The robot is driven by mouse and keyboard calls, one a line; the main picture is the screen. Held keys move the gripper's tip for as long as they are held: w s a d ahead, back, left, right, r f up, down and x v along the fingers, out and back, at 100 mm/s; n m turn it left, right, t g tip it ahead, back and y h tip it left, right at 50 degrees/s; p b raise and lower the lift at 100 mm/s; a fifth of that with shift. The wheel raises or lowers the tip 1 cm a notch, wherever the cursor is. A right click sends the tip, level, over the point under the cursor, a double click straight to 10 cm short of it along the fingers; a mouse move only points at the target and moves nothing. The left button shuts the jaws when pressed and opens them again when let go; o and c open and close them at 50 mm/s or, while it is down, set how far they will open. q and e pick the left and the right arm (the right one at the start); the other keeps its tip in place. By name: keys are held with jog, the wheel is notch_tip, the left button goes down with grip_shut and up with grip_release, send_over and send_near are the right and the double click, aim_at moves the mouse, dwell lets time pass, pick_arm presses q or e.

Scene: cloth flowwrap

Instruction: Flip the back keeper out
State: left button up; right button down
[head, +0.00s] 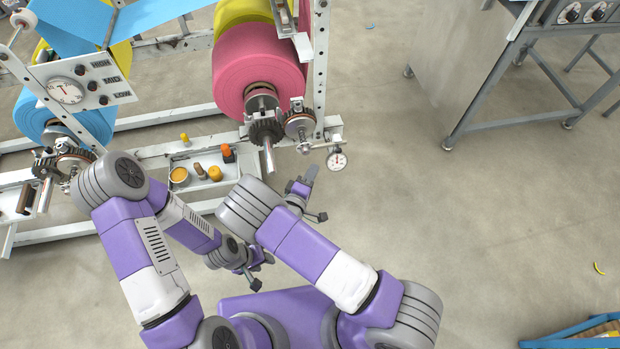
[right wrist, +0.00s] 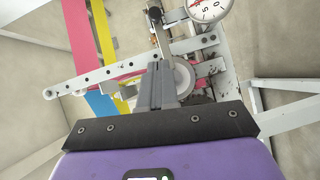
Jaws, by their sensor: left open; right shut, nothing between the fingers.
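At the top of the head view, a grey metal piece with a brown grip (head: 284,16) sits by the upright beside the rolls. It looks like a keeper, but I cannot tell whether it is the back one or how it is turned. A similar brown-gripped piece (head: 25,196) sits at the left end of the frame. My right gripper (head: 312,172) is shut and empty, just below the gauge and right of the pink roll's shaft. Its closed fingers (right wrist: 156,84) point toward the frame in the right wrist view. My left gripper (head: 262,272) is open and empty, low in the middle.
A pink roll (head: 255,70) sits on a shaft with dark gears (head: 265,132). A round gauge (head: 337,161) hangs close to my right gripper. A parts tray (head: 205,182) with small items lies on the lower rail.

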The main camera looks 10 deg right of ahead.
aim_at(336, 146)
jog(key=w+d, duration=0.1)
jog(key=d, duration=0.1)
jog(key=w+d+b, duration=0.1)
jog(key=w+d, duration=0.1)
jog(key=w+d+f+b, duration=0.1)
jog(key=w+d, duration=0.1)
jog(key=shift+d+f, duration=0.1)
jog(key=shift+d, duration=0.25)
jog(key=d, duration=0.6)
jog(key=shift+w, duration=0.15)
jog(key=shift+d, duration=0.1)
